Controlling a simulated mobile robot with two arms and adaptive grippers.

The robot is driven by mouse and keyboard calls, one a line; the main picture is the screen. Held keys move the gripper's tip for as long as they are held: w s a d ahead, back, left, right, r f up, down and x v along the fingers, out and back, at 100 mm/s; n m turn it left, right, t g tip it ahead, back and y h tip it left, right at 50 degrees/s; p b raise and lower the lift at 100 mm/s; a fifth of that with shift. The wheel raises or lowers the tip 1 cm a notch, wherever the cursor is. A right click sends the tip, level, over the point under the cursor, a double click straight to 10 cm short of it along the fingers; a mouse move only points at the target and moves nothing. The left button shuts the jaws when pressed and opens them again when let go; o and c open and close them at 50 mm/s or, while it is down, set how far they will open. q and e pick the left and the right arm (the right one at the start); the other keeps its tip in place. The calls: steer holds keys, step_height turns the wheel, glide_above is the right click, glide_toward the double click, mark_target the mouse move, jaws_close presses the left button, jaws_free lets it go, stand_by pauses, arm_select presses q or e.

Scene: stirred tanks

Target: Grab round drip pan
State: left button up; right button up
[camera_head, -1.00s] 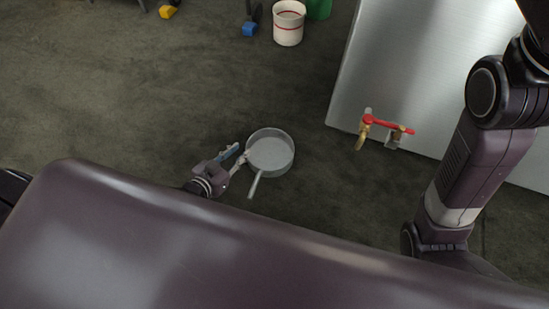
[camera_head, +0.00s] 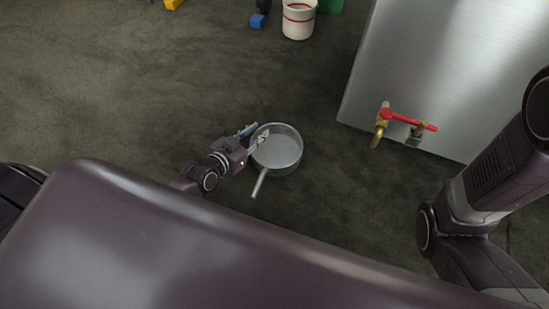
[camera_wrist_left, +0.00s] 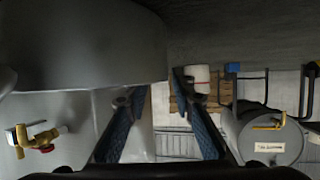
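The round drip pan (camera_head: 289,165) is a shallow grey metal pan with a straight handle, lying on the dark floor. My left gripper (camera_head: 257,134) is at the pan's left rim. One finger appears over the inside of the pan and the other, with a blue pad, outside it. In the left wrist view the two fingers of my left gripper (camera_wrist_left: 160,90) are apart, and the pan's grey side (camera_wrist_left: 80,45) fills the upper left, close to the fingertips. Contact with the rim cannot be told. My right arm shows at the right; its gripper is out of view.
A metal tank (camera_head: 440,70) with a brass tap and red handle (camera_head: 408,120) stands to the right of the pan. A white bucket with red bands (camera_head: 298,20) and a blue block (camera_head: 257,20) are at the back. The floor around the pan is clear.

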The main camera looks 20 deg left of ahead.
arm_select(q)
steer(key=shift+w+d+f, duration=0.1)
steer(key=shift+w+f, duration=0.1)
steer(key=shift+w, duration=0.2)
jaws_close()
steer(key=shift+r, duration=0.15)
